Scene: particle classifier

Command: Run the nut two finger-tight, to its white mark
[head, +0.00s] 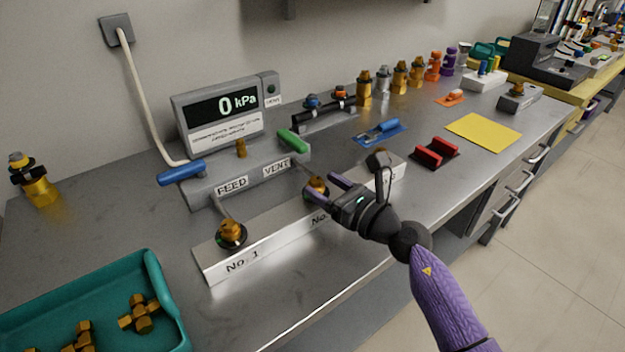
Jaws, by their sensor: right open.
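The brass nut two (317,183) sits on its dark round seat on the long metal block, above a label that reads "No." with its number hidden by my gripper. My right gripper (328,189) comes in from the right with its purple fingers open, at the nut's right side. I cannot tell whether a finger touches the nut. The white mark is too small or hidden to make out. A similar brass nut (231,230) sits at the block's left end, above the label "No. 1". My left gripper is not in view.
A gauge box (229,112) reads 0 kPa behind the block. A blue FEED handle (181,173) and green VENT handle (293,140) stand close behind. A teal tray (166,290) with brass fittings is front left. A red holder (434,153) and yellow mat (483,132) lie to the right.

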